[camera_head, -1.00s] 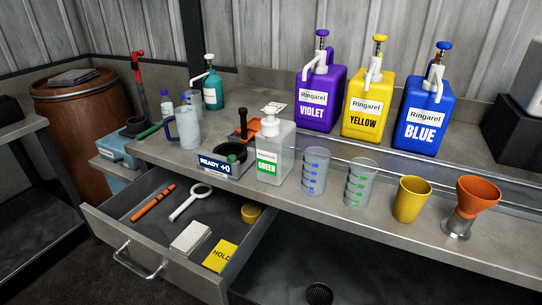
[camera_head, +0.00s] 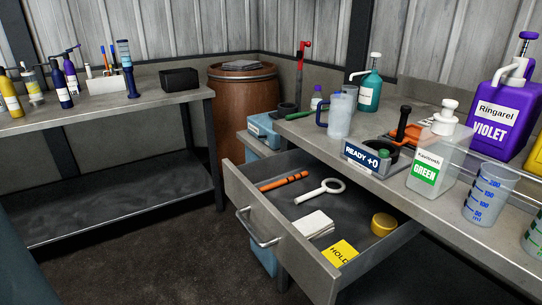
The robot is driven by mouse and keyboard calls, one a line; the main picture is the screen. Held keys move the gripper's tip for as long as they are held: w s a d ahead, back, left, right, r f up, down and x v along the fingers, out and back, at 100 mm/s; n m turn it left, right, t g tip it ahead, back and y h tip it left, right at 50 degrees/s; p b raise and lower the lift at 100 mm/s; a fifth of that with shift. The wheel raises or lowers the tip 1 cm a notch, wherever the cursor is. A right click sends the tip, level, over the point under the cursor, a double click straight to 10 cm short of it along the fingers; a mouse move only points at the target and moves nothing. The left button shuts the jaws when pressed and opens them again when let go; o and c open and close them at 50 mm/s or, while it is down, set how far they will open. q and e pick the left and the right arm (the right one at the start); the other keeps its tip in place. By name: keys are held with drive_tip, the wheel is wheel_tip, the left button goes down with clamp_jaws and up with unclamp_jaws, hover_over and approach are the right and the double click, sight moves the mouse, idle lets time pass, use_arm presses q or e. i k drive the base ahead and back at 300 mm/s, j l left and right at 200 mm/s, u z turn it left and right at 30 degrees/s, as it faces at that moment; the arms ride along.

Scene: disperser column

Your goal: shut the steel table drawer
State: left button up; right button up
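The steel table drawer (camera_head: 265,218) is pulled far out from under the steel table (camera_head: 300,128), near the middle of the view. Its front carries a bent metal handle (camera_head: 258,230). Inside lie an orange marker (camera_head: 284,181), a white ring-ended tool (camera_head: 319,192), a white pad (camera_head: 313,224), a yellow round tin (camera_head: 383,224) and a yellow HOLD card (camera_head: 341,254). Neither of my grippers is in view.
A second bench (camera_head: 100,112) with bottles and a black box (camera_head: 180,79) stands at left. A brown barrel (camera_head: 240,110) stands behind. The floor (camera_head: 150,250) before the drawer is clear. A READY +0 device (camera_head: 368,160) and a GREEN bottle (camera_head: 430,165) stand on the table.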

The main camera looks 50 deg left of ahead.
sight(271, 213)
drive_tip(key=u, duration=1.6)
drive_tip(key=i, duration=0.3)
